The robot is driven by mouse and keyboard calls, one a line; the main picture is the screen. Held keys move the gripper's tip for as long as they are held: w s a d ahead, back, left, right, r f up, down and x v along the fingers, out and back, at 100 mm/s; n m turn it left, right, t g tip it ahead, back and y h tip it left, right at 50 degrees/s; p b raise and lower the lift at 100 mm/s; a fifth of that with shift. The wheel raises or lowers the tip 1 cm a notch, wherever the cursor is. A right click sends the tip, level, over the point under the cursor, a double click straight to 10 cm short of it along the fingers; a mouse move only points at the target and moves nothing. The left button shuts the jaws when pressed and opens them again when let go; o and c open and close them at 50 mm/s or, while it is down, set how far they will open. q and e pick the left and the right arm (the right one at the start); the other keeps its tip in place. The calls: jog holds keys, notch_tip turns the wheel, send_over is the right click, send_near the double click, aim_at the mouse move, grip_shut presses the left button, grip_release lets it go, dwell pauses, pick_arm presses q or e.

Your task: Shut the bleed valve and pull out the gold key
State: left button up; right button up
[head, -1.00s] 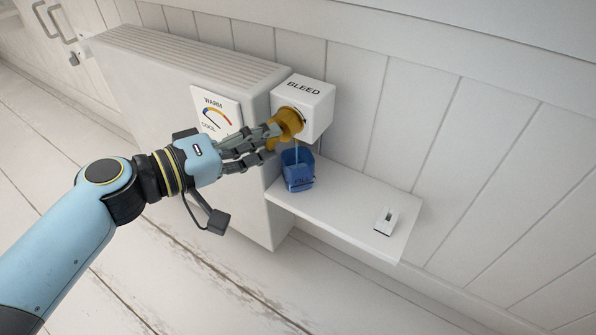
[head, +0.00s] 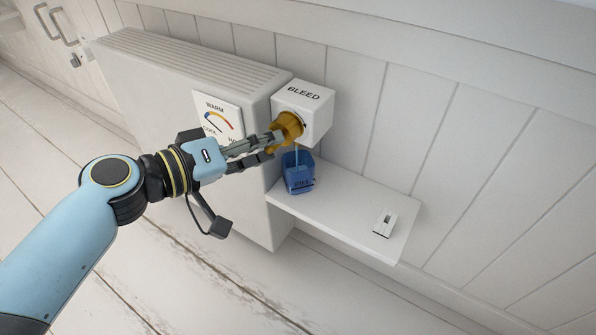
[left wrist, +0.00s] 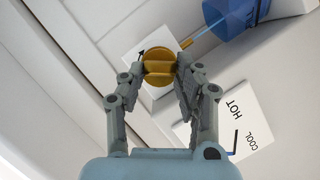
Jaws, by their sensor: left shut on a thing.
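The white bleed box (head: 318,108), marked BLEED, sits at the right end of the radiator. On its front is the gold key (head: 288,126), which also shows in the left wrist view (left wrist: 158,68). My left gripper (head: 275,143) is shut on the key, with one finger on each side of its grip in the left wrist view (left wrist: 157,80). The key is still at the box. A thin pale stream runs down from under the key into a blue cup (head: 298,178) on the white shelf (head: 345,215). My right gripper is not in view.
A small white switch (head: 385,223) stands at the shelf's right end. The shelf between cup and switch is clear. A panelled wall (head: 450,130) stands behind.

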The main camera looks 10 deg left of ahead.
pick_arm(q)
jog(key=shift+r+m+y+p, duration=0.1)
jog(key=shift+m+y+p, duration=0.5)
jog(key=shift+m, duration=0.6)
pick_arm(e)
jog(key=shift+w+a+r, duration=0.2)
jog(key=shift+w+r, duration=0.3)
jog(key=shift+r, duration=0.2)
pick_arm(q)
jog(key=shift+d, duration=0.1)
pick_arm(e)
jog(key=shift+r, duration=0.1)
pick_arm(q)
jog(key=shift+s+d+m+y+p, duration=0.1)
jog(key=shift+m+y+p, duration=0.4)
jog(key=shift+m+y, duration=1.3)
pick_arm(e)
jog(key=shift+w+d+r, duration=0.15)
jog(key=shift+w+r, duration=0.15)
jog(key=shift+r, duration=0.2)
